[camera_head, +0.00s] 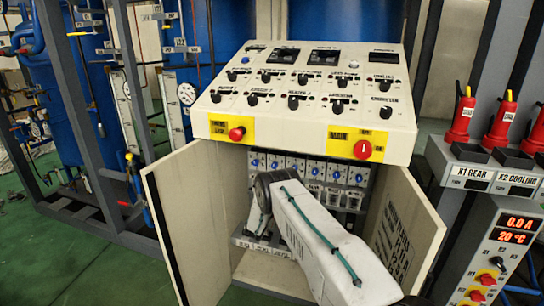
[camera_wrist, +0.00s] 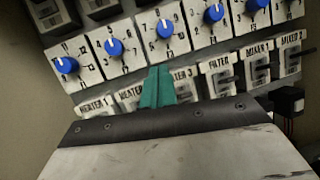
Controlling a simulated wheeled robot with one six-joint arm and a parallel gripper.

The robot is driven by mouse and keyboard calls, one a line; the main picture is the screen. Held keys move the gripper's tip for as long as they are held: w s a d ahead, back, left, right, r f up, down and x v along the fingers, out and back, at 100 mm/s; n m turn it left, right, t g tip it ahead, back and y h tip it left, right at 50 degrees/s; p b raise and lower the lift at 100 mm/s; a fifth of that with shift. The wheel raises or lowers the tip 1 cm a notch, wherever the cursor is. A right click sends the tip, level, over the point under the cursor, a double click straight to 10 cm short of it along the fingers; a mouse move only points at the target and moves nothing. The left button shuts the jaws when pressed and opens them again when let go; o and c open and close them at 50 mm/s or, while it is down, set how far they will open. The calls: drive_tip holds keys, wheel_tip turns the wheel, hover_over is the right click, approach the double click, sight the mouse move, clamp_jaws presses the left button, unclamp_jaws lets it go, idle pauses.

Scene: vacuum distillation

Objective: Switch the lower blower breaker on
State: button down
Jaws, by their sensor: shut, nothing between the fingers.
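My gripper (camera_wrist: 157,88) shows in the wrist view as two teal fingers pressed together, in front of the breaker row inside the cabinet. The fingers cover part of the labels around the heater breakers. Labels read HEATER 1 (camera_wrist: 96,107), FILTER (camera_wrist: 219,64), MIXER 1 and MIXER 2 (camera_wrist: 291,38). No label that I can read says blower, so I cannot tell which breaker is the lower blower one. In the head view my arm reaches into the open cabinet and hides the gripper. A lower breaker row (camera_head: 262,245) shows left of the arm.
Blue knobs (camera_wrist: 164,29) line the row above the breakers. The cabinet's left door (camera_head: 180,225) and right door (camera_head: 405,235) stand open beside my arm. A sloped control panel (camera_head: 310,90) with red buttons (camera_head: 362,150) overhangs the cabinet.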

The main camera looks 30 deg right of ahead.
drive_tip(key=w+a+r+n+t, duration=0.3)
drive_tip(key=w+r+t, duration=0.2)
drive_tip(key=shift+r+n+y, duration=0.3)
drive_tip(key=shift+n, duration=0.1)
drive_tip(key=x, duration=0.6)
drive_tip(key=r+x, duration=0.1)
drive_tip(key=x, duration=0.3)
drive_tip(key=shift+s+a+r, duration=0.1)
drive_tip(key=shift+a+r, duration=0.05)
drive_tip(key=shift+a, duration=0.1)
drive_tip(key=r, duration=0.2)
drive_tip(key=shift+s+a+r, duration=0.35)
drive_tip(key=shift+a, duration=0.05)
